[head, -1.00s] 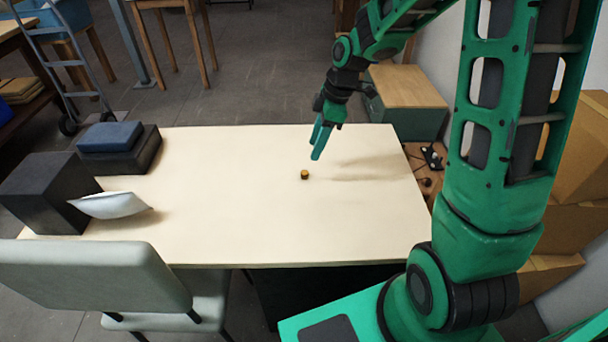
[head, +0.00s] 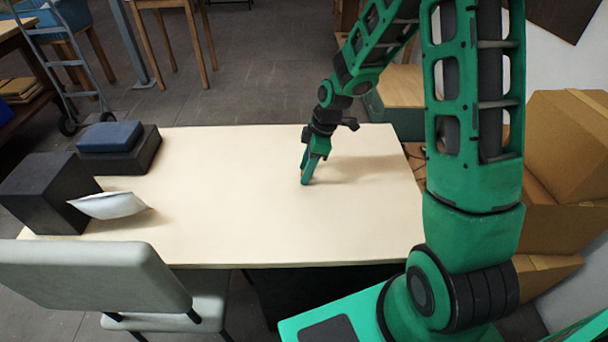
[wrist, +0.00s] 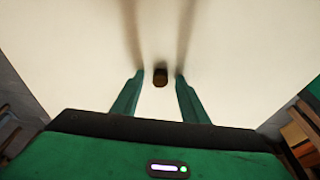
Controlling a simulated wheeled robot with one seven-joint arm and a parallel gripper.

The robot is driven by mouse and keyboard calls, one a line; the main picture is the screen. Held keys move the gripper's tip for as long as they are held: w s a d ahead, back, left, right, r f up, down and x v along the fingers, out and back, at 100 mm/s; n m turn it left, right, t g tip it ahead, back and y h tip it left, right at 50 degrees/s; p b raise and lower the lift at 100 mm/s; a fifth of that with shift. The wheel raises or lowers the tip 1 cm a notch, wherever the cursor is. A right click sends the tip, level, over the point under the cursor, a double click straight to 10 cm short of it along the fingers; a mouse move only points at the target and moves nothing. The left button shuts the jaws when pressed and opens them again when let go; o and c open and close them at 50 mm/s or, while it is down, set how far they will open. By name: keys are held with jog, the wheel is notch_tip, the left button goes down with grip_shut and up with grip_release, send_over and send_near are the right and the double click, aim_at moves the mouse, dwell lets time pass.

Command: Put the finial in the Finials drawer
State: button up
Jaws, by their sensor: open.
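The finial is a small dark brass-coloured piece on the pale tabletop. In the wrist view the finial (wrist: 160,76) lies between my two fingertips, with a gap on each side. My gripper (wrist: 160,73) is open around it, its green fingers pointing down at the table. In the head view my gripper (head: 306,181) is low over the middle of the table, and its fingers hide nearly all of the finial. No drawer marked Finials can be made out in either view.
On the pale table (head: 230,220), a dark box (head: 48,192), a blue-topped block (head: 110,137) and a white pouch (head: 108,205) sit at the left. A green cabinet with a wooden top (head: 398,88) stands behind the right corner. A chair (head: 100,275) is in front; cardboard boxes (head: 565,150) are right.

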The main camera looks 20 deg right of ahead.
grip_shut()
